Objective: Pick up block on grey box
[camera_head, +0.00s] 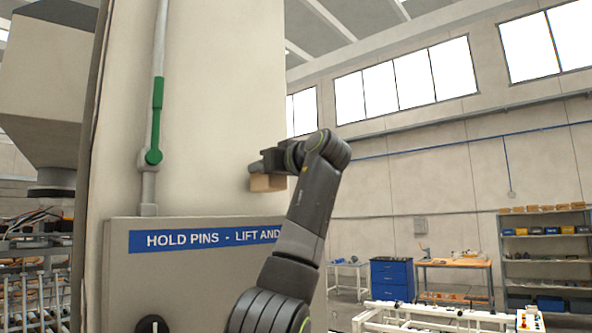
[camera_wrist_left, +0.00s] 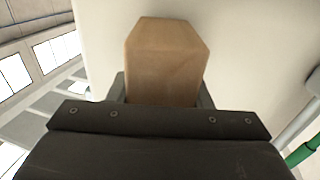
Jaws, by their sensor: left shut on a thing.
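A tan wooden block (camera_head: 268,183) is held in my left gripper (camera_head: 257,172), in front of the pale column in the head view. The block (camera_wrist_left: 165,62) also shows in the left wrist view, sticking out beyond the dark jaws, which are shut on it. The fingertips are mostly hidden behind the gripper body and the block. A grey box (camera_head: 118,275) with a blue sign reading "HOLD PINS - LIFT AND" is below the block, and a gap shows between them. My right gripper is in neither view.
The pale column (camera_head: 220,110) stands close behind the block. A grey pipe with a green handle (camera_head: 155,120) runs up its left part. A blue drawer cabinet (camera_head: 391,279), a workbench (camera_head: 455,265) and a shelf rack (camera_head: 545,245) stand far back at right.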

